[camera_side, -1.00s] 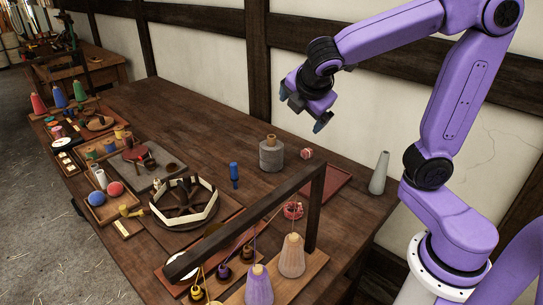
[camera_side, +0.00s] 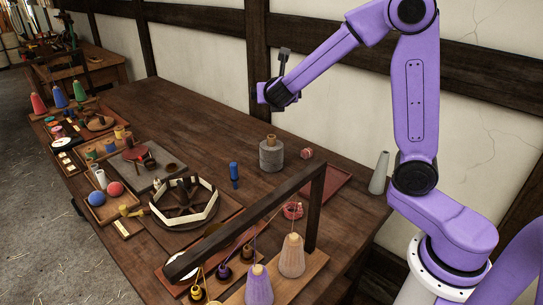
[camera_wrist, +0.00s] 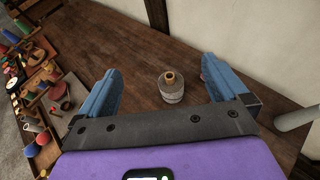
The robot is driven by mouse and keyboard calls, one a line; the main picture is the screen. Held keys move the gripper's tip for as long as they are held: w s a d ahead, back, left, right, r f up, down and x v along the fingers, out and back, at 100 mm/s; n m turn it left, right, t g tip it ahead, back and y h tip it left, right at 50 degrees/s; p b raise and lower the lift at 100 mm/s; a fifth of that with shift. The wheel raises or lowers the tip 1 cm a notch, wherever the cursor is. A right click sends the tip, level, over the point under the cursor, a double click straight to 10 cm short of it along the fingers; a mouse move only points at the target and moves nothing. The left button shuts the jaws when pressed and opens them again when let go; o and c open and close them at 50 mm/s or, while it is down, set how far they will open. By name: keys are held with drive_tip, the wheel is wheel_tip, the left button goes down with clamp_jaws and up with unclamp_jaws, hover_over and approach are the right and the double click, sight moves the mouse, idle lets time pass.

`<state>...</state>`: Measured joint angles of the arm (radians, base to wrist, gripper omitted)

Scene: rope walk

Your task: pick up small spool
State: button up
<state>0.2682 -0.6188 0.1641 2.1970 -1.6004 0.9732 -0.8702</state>
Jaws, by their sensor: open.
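A grey spool with a wooden core (camera_side: 271,155) stands upright on the table, with a much smaller reddish spool-like piece (camera_side: 306,154) to its right. Which of them is the small spool, I cannot tell for sure. In the wrist view the grey spool (camera_wrist: 172,92) stands upright beyond and between the blue fingers of my gripper (camera_wrist: 162,68). A bit of red shows at the right finger, mostly hidden by it. My gripper is open and empty. In the side view it is high above the table, over the grey spool, and its fingers are hardly visible.
A dark wooden frame (camera_side: 316,205) with cone spools stands at the front. A blue peg (camera_side: 234,172), a round reel (camera_side: 184,205) and trays of bobbins lie to the left. A grey cone (camera_side: 379,173) stands near the right edge. The table's back left is clear.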

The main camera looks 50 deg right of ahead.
approach(271, 148)
drive_tip(key=v, duration=0.5)
drive_tip(key=x, duration=1.2)
drive_tip(key=shift+d+f, duration=0.1)
drive_tip(key=shift+f, duration=0.05)
drive_tip(key=shift+f+x, duration=0.15)
drive_tip(key=shift+x, duration=1.25)
drive_tip(key=shift+f+x, duration=0.1)
drive_tip(key=shift+x, duration=1.3)
drive_tip(key=shift+s, duration=0.15)
drive_tip(key=c, duration=0.8)
drive_tip(key=shift+c, duration=0.2)
drive_tip(key=shift+r, duration=0.1)
